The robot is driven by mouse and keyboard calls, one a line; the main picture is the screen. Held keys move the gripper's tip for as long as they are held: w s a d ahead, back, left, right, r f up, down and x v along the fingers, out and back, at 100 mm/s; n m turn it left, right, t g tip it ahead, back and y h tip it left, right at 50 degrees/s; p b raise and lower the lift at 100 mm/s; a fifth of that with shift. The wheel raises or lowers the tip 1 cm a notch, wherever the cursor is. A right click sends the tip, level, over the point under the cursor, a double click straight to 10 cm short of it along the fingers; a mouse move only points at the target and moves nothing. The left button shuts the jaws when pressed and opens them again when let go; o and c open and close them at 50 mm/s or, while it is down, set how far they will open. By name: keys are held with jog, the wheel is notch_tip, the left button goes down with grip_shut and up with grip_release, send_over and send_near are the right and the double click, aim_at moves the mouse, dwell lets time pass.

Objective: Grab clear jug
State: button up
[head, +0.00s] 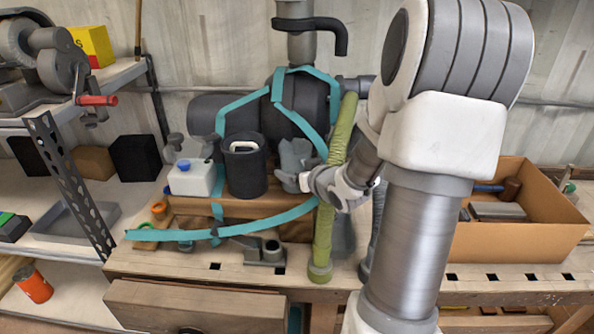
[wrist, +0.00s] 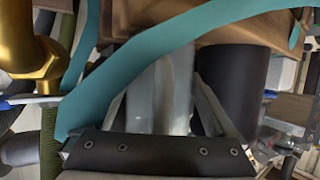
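A clear, greyish see-through vessel (wrist: 160,95), which looks like the clear jug, lies between the two fingers of my gripper (wrist: 162,88) in the wrist view. The fingers stand wide apart, one on each side of it; I see no clear grip. In the head view my gripper (head: 304,182) is at the workbench, next to a grey, partly hidden shape (head: 292,156) that may be the same jug. A black canister (head: 246,172) stands just left of it. A white jug with a blue cap (head: 192,178) stands farther left.
A teal strap (head: 262,222) crosses in front of the wooden block, and also crosses the wrist view (wrist: 140,62). A green hose (head: 334,190) hangs beside my gripper. A cardboard box (head: 520,240) with tools stands right. Metal shelves (head: 70,185) stand left.

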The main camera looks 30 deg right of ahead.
jog(key=c, duration=0.7)
jog(key=shift+c, duration=0.7)
jog(key=shift+r, duration=0.1)
